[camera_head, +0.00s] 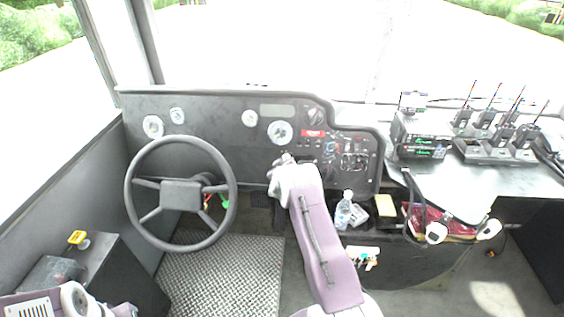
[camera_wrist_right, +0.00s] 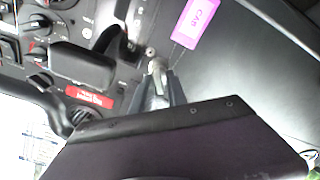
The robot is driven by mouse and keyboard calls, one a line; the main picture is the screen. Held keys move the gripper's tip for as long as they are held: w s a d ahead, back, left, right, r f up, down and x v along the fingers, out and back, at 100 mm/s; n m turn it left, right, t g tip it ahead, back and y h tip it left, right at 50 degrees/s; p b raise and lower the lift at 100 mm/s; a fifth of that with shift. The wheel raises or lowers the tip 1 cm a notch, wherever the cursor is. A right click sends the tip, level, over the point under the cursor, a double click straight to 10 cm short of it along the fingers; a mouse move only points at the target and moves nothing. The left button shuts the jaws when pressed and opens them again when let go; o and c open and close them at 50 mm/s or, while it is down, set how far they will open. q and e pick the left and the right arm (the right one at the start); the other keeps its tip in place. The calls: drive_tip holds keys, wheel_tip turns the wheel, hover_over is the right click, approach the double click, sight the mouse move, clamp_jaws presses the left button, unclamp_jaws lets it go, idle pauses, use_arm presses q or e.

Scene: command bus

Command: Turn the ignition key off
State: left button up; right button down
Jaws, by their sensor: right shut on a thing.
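My right gripper (camera_head: 284,160) reaches the dashboard (camera_head: 215,140), just right of the steering wheel (camera_head: 181,195). The right wrist view shows my right gripper (camera_wrist_right: 158,72) close up, with its two fingers nearly together. It is shut on a small metallic piece at the panel, which looks like the ignition key (camera_wrist_right: 156,64). The fingers hide most of the key, so its turn angle cannot be read. In the head view my arm and gripper cover the key. Parts of my left arm show at the bottom left edge, but its fingers do not.
A pink "CAB" label (camera_wrist_right: 198,20) and a red label (camera_wrist_right: 90,97) sit near the gripper, with switches and knobs around. Radios (camera_head: 420,140) stand on the right counter. A bottle (camera_head: 343,212) and a yellow block (camera_head: 385,206) stand below the panel. The treadplate floor (camera_head: 225,275) is clear.

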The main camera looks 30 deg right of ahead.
drive_tip(key=shift+f, duration=0.1)
drive_tip(key=c, duration=1.6)
unclamp_jaws()
drive_tip(key=shift+o, duration=0.2)
drive_tip(key=p+v, duration=0.1)
drive_tip(key=v, duration=0.8)
